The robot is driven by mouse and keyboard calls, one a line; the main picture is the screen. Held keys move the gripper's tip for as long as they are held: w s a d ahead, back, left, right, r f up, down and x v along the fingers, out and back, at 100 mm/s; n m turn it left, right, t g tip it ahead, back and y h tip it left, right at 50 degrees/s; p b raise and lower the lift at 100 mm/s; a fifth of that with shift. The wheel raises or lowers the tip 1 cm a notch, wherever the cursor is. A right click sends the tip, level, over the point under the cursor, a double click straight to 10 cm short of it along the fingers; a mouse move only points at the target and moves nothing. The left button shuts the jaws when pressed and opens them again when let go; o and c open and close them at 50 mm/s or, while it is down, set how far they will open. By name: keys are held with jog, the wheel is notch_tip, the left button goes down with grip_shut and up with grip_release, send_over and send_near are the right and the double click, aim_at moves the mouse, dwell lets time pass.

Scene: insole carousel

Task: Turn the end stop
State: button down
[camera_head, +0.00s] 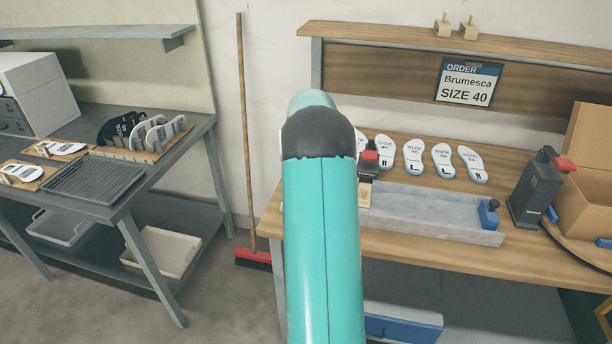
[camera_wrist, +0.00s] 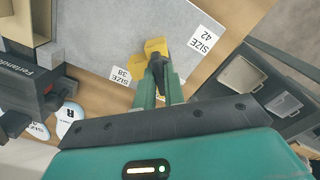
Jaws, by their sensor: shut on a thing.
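The end stop appears in the wrist view as a yellow piece (camera_wrist: 156,46) with a dark knob, at the edge of a grey slab. My gripper (camera_wrist: 158,70) is shut on the dark knob, its two green fingers close together around it. A white SIZE 42 label (camera_wrist: 201,40) lies right of the yellow piece and a SIZE 38 label (camera_wrist: 121,75) lies left of it. In the head view my arm hides the gripper and the yellow piece. The grey slab (camera_head: 430,210) shows there right of my arm, with a blue block at its right end.
A dark machine (camera_wrist: 32,75) stands left in the wrist view. In the head view, several white insoles (camera_head: 413,155) lie behind the slab, and a dark red-handled press (camera_head: 537,190) stands right. A broom (camera_head: 243,130) leans on the wall. An order card (camera_head: 468,82) reads Brumesca SIZE 40.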

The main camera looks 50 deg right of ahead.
jog(key=m, duration=0.4)
jog(key=shift+w+m, duration=0.1)
jog(key=shift+m, duration=1.9)
jog(key=c, duration=1.5)
grip_release()
notch_tip(320, 180, up, 14)
jog(key=shift+f, duration=0.1)
